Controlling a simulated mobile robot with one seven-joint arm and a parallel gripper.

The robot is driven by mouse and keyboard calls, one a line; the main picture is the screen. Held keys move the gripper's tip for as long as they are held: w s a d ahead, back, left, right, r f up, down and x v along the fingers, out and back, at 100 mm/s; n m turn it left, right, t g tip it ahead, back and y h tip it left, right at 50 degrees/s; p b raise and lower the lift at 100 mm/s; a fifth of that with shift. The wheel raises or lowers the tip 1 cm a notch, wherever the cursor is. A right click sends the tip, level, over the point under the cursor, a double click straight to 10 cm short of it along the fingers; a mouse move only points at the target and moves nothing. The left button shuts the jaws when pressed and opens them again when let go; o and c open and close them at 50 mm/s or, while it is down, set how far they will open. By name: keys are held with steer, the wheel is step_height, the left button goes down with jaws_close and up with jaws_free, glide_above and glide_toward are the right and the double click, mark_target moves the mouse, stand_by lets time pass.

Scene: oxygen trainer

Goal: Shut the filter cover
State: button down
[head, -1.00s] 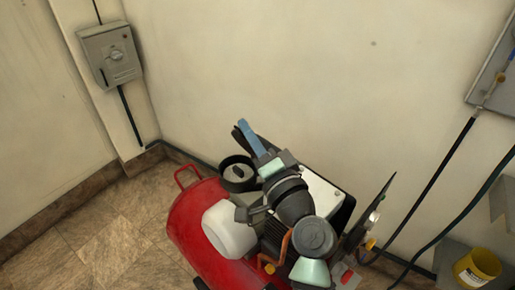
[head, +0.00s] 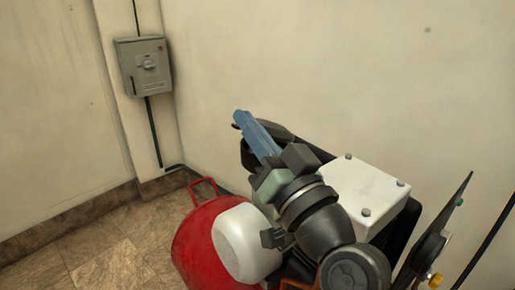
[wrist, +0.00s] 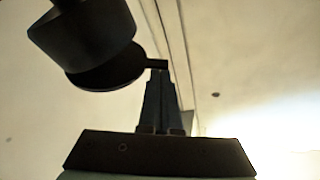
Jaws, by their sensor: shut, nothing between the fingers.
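The black round filter cover (head: 278,131) shows behind my blue fingers in the head view. It lies low over the dark filter housing (head: 248,157), which my arm and gripper mostly hide. In the wrist view, the cover (wrist: 105,74) is a dark disc at the end of the black cylindrical housing (wrist: 88,32). A small tab sticks out from the cover beside my fingertips. My gripper (head: 240,118) is shut and empty, and it also shows in the wrist view (wrist: 157,74). Its tips are at or touching the tab. I cannot tell whether the cover is fully seated.
The red tank (head: 199,237) of the compressor stands below, with a white rounded part (head: 243,244) in front. A white box top (head: 364,188) with bolts is right of my arm. A grey switch box (head: 144,66) hangs on the wall. Floor at left is clear.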

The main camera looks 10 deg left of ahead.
steer(key=f+n+b, duration=0.1)
steer(key=b, duration=0.1)
steer(key=f+n+y+b, duration=0.1)
steer(key=n+b, duration=0.1)
steer(key=b, duration=0.1)
steer(key=a+f+n+g+b, duration=0.1)
steer(key=f+b, duration=0.1)
steer(key=shift+s+n+y, duration=0.3)
steer(key=shift+s, duration=0.1)
steer(key=shift+f+b, duration=0.15)
steer(key=shift+b, duration=0.25)
